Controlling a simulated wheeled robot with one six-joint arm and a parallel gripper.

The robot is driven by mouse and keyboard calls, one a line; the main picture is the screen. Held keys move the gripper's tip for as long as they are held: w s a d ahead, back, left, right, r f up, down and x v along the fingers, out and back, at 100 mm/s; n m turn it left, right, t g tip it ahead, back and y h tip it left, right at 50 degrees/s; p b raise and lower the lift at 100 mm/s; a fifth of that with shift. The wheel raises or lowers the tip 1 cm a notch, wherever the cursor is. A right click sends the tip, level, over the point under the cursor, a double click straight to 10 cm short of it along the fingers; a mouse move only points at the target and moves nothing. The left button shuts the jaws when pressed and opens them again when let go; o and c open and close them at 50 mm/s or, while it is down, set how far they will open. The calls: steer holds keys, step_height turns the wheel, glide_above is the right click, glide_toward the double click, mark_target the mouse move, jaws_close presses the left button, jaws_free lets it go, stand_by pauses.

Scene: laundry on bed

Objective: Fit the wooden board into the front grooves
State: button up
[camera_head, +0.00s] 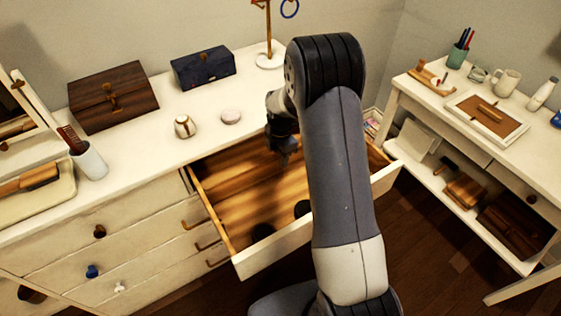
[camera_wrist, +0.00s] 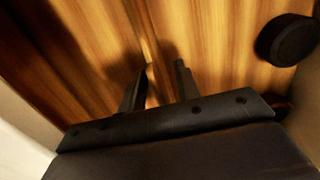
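The open drawer (camera_head: 272,254) of the white dresser has a warm wood-grained inside. A thin wooden board (camera_wrist: 146,40) shows in the wrist view as a narrow upright edge running across the drawer floor towards my gripper. My gripper (camera_wrist: 160,72) is low inside the drawer, its two dark fingers apart. The board's near end lies between the fingers, closer to the left one, and I see no clear grip on it. In the head view my gripper (camera_head: 286,158) is partly hidden by my arm. I cannot make out the grooves clearly in either view.
A dark round object (camera_wrist: 288,38) sits in the drawer to the right of the fingers. The dresser top holds a brown wooden box (camera_head: 113,95), a dark blue box (camera_head: 203,68), a small jar (camera_head: 184,127) and a pink lidded item (camera_head: 231,116). A white side table (camera_head: 449,125) stands at right.

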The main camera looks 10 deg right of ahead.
steer(key=shift+f, duration=0.6)
steer(key=shift+c, duration=0.5)
jaws_close()
